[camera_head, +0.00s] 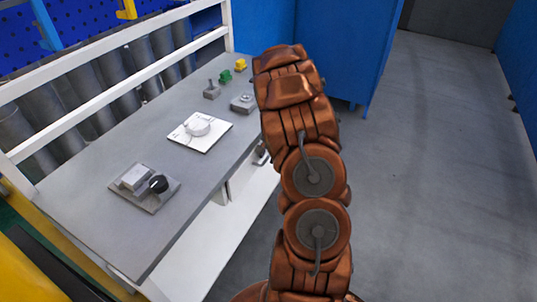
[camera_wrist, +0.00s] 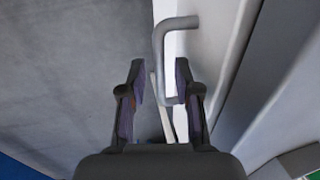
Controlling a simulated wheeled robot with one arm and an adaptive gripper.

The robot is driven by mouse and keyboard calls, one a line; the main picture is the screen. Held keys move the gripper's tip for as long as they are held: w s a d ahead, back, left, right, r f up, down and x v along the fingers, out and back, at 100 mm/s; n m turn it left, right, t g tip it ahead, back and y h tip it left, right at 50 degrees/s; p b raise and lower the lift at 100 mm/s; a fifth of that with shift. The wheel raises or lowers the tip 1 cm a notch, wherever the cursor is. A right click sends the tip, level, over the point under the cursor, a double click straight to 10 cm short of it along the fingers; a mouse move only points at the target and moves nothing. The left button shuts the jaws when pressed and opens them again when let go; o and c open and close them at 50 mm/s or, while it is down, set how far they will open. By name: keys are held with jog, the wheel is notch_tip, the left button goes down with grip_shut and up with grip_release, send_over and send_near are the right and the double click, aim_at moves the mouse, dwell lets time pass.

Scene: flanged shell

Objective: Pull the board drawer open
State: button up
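The drawer handle (camera_wrist: 159,60) is a pale bar bent at both ends, standing off the white drawer front (camera_wrist: 213,50) in the wrist view. My gripper (camera_wrist: 158,78) is open, one dark finger on each side of the bar's lower part. A gap shows left of the bar; the right finger is close to the bar's lower bend, and I cannot tell whether they touch. In the head view the drawer (camera_head: 245,175) sits under the grey bench top, with a bit of handle (camera_head: 261,156) showing. The drawer looks shut or nearly so.
The bench top (camera_head: 90,190) carries a plate with a black knob (camera_head: 158,184), a white dial plate (camera_head: 199,128) and small blocks, one green (camera_head: 225,77). A blue cabinet (camera_head: 345,50) stands beyond. The grey floor (camera_head: 440,150) at right is clear.

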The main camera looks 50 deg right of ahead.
grip_shut()
dwell(0.3)
